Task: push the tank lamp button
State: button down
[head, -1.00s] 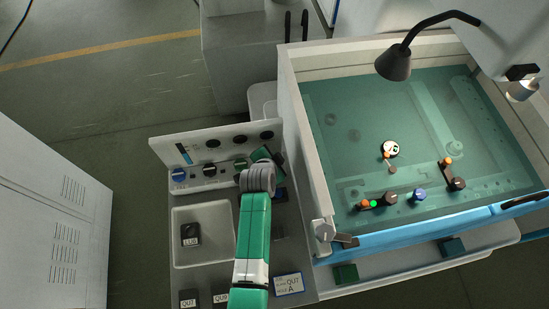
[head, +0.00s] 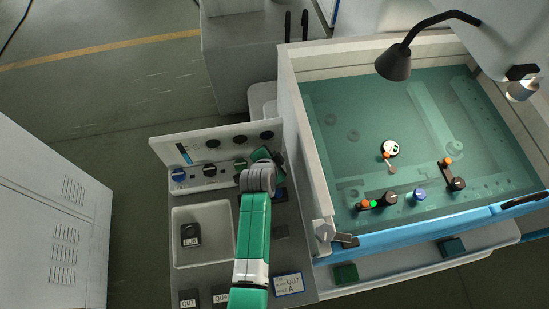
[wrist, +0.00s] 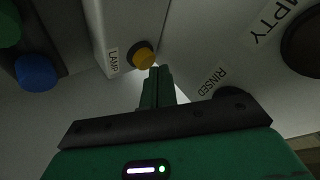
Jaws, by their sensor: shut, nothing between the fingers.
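The tank lamp button is a round amber button (wrist: 146,55) on the side of a pale box (wrist: 122,30), beside a label reading LAMP (wrist: 113,60). It shows in the upper middle of the wrist view. I cannot make it out in the head view, where my arm covers that part of the bench. My gripper (wrist: 156,72) is shut and empty, its green fingers pointing up the picture. The fingertips appear just below and slightly right of the button; I cannot tell whether they touch it.
In the wrist view, a blue button (wrist: 36,72) lies left, a RINSED label (wrist: 215,77) right, and a dark round opening (wrist: 303,48) far right. In the head view, the water tank (head: 290,105) stands right of my arm, with a black lamp (head: 394,63) over it.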

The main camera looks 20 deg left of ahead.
jog(key=shift+f+b, duration=0.5)
jog(key=shift+f, duration=0.05)
jog(key=shift+r, duration=0.15)
jog(key=shift+r+p, duration=0.35)
notch_tip(320, 180, up, 6)
jog(key=p, duration=0.5)
jog(key=shift+r, duration=0.15)
